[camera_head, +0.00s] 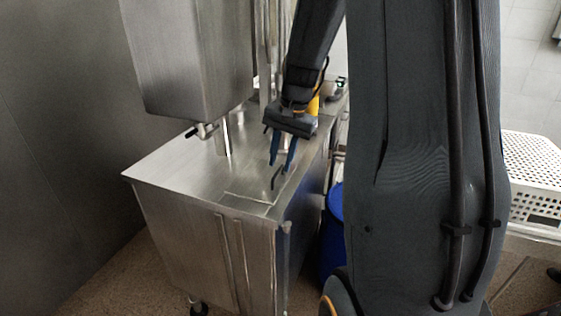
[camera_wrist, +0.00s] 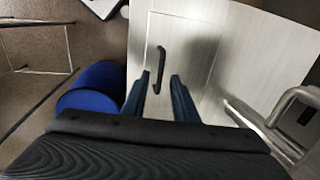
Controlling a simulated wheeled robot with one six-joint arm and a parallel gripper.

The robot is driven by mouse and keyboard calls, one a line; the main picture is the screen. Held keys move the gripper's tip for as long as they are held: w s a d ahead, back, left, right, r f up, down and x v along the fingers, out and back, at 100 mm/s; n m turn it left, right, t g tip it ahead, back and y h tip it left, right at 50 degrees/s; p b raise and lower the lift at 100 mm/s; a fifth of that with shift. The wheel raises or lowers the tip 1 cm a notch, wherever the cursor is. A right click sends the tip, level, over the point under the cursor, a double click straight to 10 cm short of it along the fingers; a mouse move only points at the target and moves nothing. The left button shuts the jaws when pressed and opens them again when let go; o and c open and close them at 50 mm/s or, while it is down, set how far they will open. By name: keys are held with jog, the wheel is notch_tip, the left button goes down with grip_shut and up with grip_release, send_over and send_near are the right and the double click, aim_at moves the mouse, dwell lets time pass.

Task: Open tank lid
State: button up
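The steel tank (camera_head: 205,240) stands on the floor with a flat metal top. Its lid (camera_head: 240,192) is a flat panel in that top and lies closed, flush with the surface around it. A dark bar handle (camera_head: 275,179) stands on the lid; in the wrist view the handle (camera_wrist: 157,68) shows just beyond my fingertips. My gripper (camera_head: 282,166) points down over the tank top, its two blue fingers apart with nothing between them. In the wrist view my gripper (camera_wrist: 160,76) is open and the handle lies between the lines of the fingers. I cannot tell the exact height above it.
A tall steel housing (camera_head: 190,60) rises above the tank's back left, with a small valve (camera_head: 203,131) under it. A blue drum (camera_wrist: 92,88) stands beside the tank. A white perforated basket (camera_head: 532,170) is at the right. Steel piping (camera_wrist: 285,120) shows at right in the wrist view.

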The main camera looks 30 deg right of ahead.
jog(key=shift+w+a+f, duration=0.1)
jog(key=shift+w+f, duration=0.05)
jog(key=shift+f, duration=0.7)
grip_shut()
dwell(0.8)
